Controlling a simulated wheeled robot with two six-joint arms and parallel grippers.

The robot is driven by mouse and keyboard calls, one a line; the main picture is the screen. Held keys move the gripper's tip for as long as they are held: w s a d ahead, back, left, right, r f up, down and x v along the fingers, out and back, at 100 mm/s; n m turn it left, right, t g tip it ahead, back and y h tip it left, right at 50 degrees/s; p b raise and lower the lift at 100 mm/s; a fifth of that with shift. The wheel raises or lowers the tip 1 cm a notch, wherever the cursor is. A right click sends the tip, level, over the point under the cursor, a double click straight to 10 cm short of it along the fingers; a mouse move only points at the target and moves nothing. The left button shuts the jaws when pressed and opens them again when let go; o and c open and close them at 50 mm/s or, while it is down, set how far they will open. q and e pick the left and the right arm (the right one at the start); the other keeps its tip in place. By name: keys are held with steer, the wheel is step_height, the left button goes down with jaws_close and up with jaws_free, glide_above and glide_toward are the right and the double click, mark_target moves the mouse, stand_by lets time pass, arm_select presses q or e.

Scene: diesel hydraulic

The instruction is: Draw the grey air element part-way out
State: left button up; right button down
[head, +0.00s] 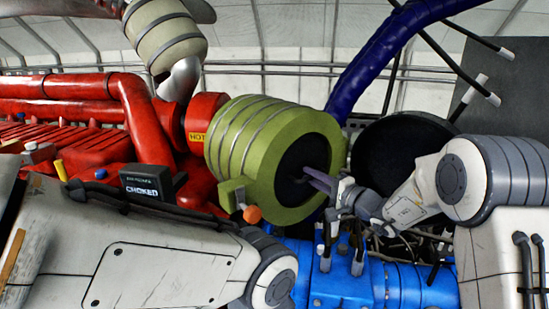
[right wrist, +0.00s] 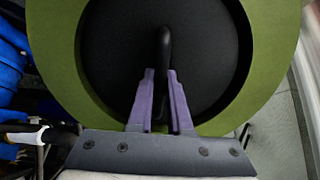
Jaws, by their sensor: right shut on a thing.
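The air element shows as a dark, nearly black round end face (head: 292,172) inside the open mouth of a green ribbed housing (head: 235,150). In the right wrist view the face (right wrist: 110,55) sits within the green rim (right wrist: 275,20), with a black upright handle (right wrist: 165,50) at its middle. My right gripper (head: 310,179) reaches in from the right, its purple fingers (right wrist: 158,100) on both sides of the handle and shut on it. How deep the element sits is hard to tell.
A dark round disc (head: 388,150) stands right of the housing, behind my right arm. Red pipes (head: 130,95) and a "CHOKED" indicator box (head: 150,186) are at left. An orange knob (head: 252,214) sits at the housing's lower edge. Blue machinery (head: 340,285) lies below.

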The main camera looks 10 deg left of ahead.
steer(key=shift+d, duration=0.1)
stand_by(0.3)
steer(key=b+v, duration=0.6)
steer(key=v, duration=0.2)
steer(key=shift+s, duration=0.45)
steer(key=shift+c, duration=1.4)
jaws_free()
stand_by(0.5)
